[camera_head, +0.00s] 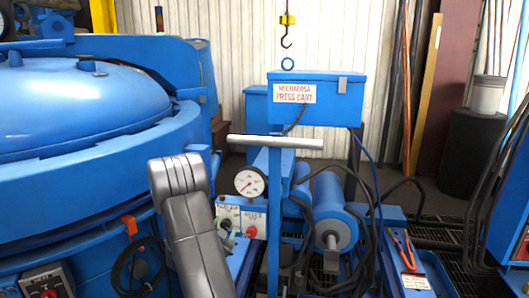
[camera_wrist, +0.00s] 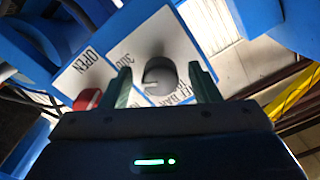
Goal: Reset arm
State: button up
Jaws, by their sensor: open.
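My gripper (camera_wrist: 164,84) is open in the wrist view, with its two greenish fingers apart and nothing held between them. A round grey knob (camera_wrist: 160,76) on a white-labelled panel shows in the gap between the fingers; I cannot tell whether they touch it. A red knob (camera_wrist: 88,99) sits left of the fingers, below the word OPEN. In the head view, my grey arm (camera_head: 190,235) reaches up in front of the small control panel (camera_head: 228,212) of the blue press cart. The arm hides part of that panel.
A pressure gauge (camera_head: 250,182) stands above the panel, beside a T-shaped handle (camera_head: 275,142). The large blue furnace (camera_head: 80,110) fills the left. A hook (camera_head: 287,32) hangs above the labelled box (camera_head: 318,97). Black hoses (camera_head: 370,220) and a tool tray (camera_head: 413,282) lie right.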

aim_at(225, 226)
jog(key=shift+r+n+p, duration=0.2)
jog(key=shift+n+p, duration=2.6)
jog(key=shift+p, duration=3.05)
jog(key=shift+d+n+p, duration=0.1)
jog(key=shift+n+p, duration=0.3)
jog(key=shift+p, duration=0.35)
jog(key=shift+s+a+f+b, duration=0.15)
jog(key=shift+s+b, duration=0.15)
jog(key=shift+s, duration=0.25)
jog(key=shift+s+a+f+b, duration=0.15)
jog(key=shift+s+b, duration=0.15)
jog(key=shift+s, duration=0.8)
jog(key=shift+r, duration=0.1)
